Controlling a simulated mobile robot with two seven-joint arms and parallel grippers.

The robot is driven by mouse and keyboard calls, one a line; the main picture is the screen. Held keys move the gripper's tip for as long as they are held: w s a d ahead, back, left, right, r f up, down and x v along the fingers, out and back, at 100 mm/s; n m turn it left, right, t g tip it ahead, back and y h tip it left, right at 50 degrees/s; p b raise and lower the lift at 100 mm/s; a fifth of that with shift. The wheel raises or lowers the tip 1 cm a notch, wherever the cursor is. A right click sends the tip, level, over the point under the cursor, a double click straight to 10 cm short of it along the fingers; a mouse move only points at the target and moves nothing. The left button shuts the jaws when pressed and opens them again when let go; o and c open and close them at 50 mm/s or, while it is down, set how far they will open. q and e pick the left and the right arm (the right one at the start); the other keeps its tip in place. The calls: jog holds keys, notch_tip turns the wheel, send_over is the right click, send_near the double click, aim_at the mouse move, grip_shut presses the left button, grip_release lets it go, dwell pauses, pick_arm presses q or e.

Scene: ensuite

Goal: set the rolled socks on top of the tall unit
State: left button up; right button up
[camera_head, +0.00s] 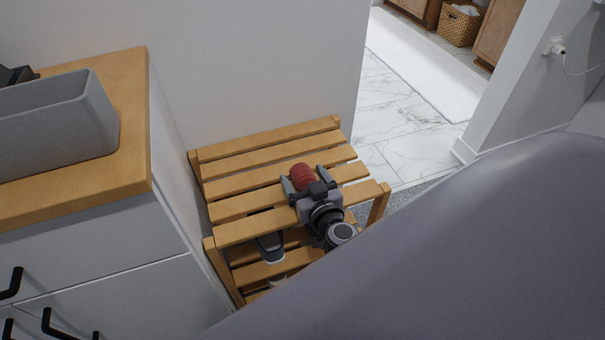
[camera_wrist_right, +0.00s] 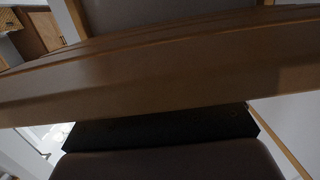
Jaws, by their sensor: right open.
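The rolled socks (camera_head: 302,176) are a small dark-red bundle on the top slats of a wooden slatted rack (camera_head: 265,160). My right gripper (camera_head: 308,180) is over the rack with its two fingers apart, one on each side of the socks. I cannot tell whether the fingers touch them. The wrist view shows mostly a brown wooden slat (camera_wrist_right: 150,75) close up, and the socks do not show there. A higher white drawer unit with a wooden top (camera_head: 135,110) stands left of the rack; it seems to be the tall unit. My left gripper is not in view.
A dark item with a pale edge (camera_head: 270,248) sits on the rack's lower shelf. A wall (camera_head: 250,70) is behind the rack. A doorway with marble floor (camera_head: 395,150) opens at right.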

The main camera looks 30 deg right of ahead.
jog(key=shift+x, duration=0.8)
jog(key=c, duration=1.1)
jog(key=shift+c, duration=0.2)
